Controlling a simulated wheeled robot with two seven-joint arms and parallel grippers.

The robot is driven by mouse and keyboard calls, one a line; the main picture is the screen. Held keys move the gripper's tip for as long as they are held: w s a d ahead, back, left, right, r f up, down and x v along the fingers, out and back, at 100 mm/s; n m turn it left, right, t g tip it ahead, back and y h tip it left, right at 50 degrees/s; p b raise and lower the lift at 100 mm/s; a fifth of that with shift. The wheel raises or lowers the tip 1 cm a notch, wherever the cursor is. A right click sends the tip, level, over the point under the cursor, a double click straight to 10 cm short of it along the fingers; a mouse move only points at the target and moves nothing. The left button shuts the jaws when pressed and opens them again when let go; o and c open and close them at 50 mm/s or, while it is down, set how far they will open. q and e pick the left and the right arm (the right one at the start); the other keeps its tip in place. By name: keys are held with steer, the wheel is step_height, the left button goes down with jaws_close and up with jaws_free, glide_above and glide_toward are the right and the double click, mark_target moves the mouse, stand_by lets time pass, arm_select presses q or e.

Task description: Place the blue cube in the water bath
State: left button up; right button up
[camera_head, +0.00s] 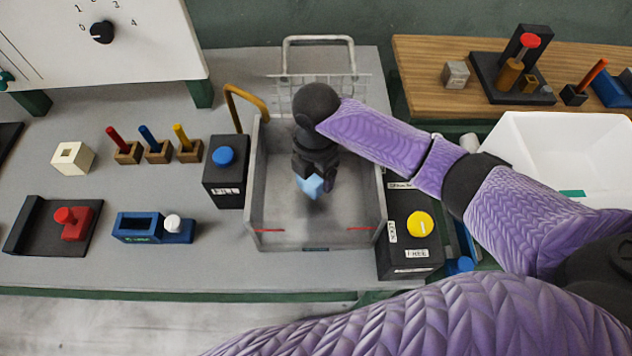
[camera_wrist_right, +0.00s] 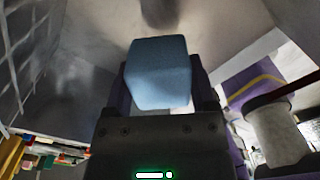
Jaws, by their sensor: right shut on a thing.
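The blue cube (camera_head: 311,185) is held in my right gripper (camera_head: 314,181), inside the walls of the grey water bath (camera_head: 280,232). In the right wrist view the cube (camera_wrist_right: 159,73) sits between the two fingers of the right gripper (camera_wrist_right: 159,95). The cube looks tilted in the head view. A dark shadow lies on the bath floor below it, and I cannot tell whether the cube touches the floor. My left gripper is not in view.
A box with a blue button (camera_head: 223,156) stands left of the bath. A box with a yellow knob (camera_head: 419,224) stands at its right. A wire basket (camera_head: 330,94) is at the bath's back. A white bin (camera_head: 545,140) lies farther right.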

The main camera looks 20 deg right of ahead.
mark_target(316, 183)
step_height(316, 183, down, 4)
steer(key=shift+b, duration=0.6)
steer(key=shift+w+d+f, duration=0.1)
steer(key=shift+w, duration=0.1)
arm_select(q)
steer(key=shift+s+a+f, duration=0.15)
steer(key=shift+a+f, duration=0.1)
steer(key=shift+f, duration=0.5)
arm_select(e)
steer(key=o, duration=1.3)
steer(key=shift+c, duration=0.2)
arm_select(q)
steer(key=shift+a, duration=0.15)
